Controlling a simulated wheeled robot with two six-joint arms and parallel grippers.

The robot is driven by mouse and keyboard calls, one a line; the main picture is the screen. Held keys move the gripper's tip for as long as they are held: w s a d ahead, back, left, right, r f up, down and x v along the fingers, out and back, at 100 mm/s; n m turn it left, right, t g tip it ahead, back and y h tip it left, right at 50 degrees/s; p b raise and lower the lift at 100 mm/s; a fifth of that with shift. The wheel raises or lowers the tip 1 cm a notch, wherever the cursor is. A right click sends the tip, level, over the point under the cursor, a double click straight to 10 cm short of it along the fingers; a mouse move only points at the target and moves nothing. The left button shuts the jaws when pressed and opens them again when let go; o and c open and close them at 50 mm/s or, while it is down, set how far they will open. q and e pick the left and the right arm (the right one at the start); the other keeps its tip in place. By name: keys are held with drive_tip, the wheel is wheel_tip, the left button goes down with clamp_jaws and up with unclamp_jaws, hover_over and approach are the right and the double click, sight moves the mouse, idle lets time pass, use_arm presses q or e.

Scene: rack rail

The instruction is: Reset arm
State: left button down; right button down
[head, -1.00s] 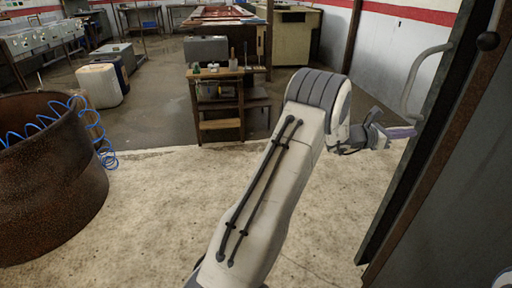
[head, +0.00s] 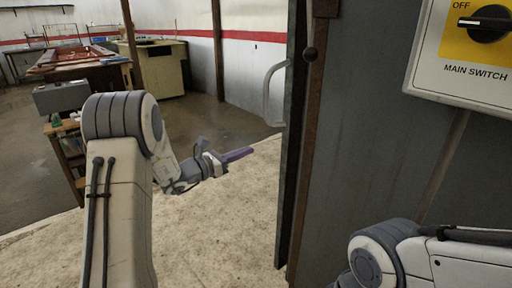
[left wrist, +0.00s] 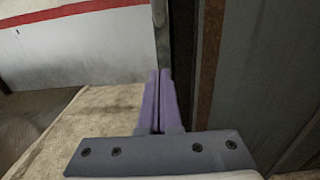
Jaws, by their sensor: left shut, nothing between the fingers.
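My left gripper (head: 238,154) is stretched forward in the middle of the head view, short of the door edge. Its purple fingers are together with nothing between them, and they show closed in the left wrist view (left wrist: 160,100) too. My left arm rises from the bottom left of the head view and bends at the elbow. Part of my right arm shows at the bottom right; its gripper is out of the picture.
A grey metal door or panel (head: 375,120) with a curved handle (head: 270,92) stands to the right of the left gripper. A main switch box (head: 462,50), its knob by the OFF mark, is at the upper right. A workbench and a grey box (head: 62,96) stand at the left back. Pale floor (head: 215,235) is clear below.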

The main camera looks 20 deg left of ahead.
use_arm(q)
drive_tip(key=s+d+f+m+g+h, duration=0.1)
drive_tip(key=s+d+f+m+g, duration=0.1)
drive_tip(key=s+d+m+g, duration=1.7)
drive_tip(key=s+d+f+m+t+y, duration=0.1)
drive_tip(key=s+d+m+y, duration=0.15)
drive_tip(key=s, duration=0.45)
drive_tip(key=s+d+f+m+t+y, duration=0.1)
drive_tip(key=s+d+f+m+y, duration=0.15)
drive_tip(key=s, duration=0.55)
drive_tip(key=s+a+f+m+t+y, duration=0.2)
drive_tip(key=s+a+m+y, duration=0.5)
drive_tip(key=m, duration=0.5)
wheel_tip(320, 180, up, 26)
drive_tip(key=h+p, duration=0.1)
drive_tip(key=p, duration=2.4)
drive_tip(key=shift+s+d+p, duration=0.15)
drive_tip(key=shift+p, duration=0.2)
drive_tip(key=shift+f, duration=0.1)
